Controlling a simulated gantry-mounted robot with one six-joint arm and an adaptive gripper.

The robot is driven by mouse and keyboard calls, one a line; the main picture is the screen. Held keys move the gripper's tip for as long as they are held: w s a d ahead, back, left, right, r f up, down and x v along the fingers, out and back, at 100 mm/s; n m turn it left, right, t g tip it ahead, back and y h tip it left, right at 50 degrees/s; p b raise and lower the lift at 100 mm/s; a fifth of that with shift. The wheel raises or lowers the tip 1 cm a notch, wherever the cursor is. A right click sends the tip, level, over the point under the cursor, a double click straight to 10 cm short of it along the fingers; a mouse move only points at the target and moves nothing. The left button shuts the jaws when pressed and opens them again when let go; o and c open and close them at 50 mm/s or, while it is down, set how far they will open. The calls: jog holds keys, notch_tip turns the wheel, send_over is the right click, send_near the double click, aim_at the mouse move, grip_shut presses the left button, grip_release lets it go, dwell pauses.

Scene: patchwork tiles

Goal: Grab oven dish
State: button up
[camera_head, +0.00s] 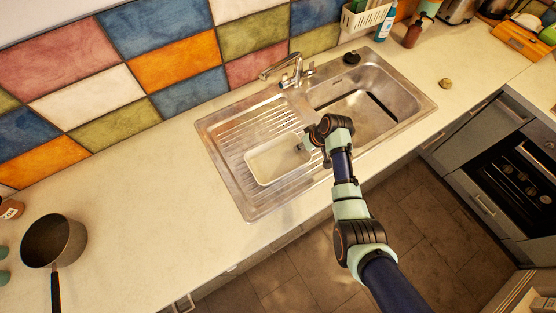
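The oven dish (272,163), pale and rectangular with rounded corners, sits on the ribbed drainboard (226,138) left of the sink basin. My gripper (302,147) is at the dish's right end, over or against its rim. I cannot tell whether it touches the dish. The fingers are small and partly hidden by my wrist, so I cannot tell whether they are open or shut. My arm reaches in from the lower right and covers a little of the dish's right side.
The tap (291,70) stands behind the sink, and the basin (370,100) lies to the right. A dark pan (50,240) is at the far left. Bottles and a white basket (362,18) stand at the back right. The counter left of the sink is largely clear.

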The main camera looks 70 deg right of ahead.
grip_shut()
jog(key=shift+r, duration=0.15)
notch_tip(320, 180, up, 20)
jog(key=p, duration=0.2)
dwell(0.3)
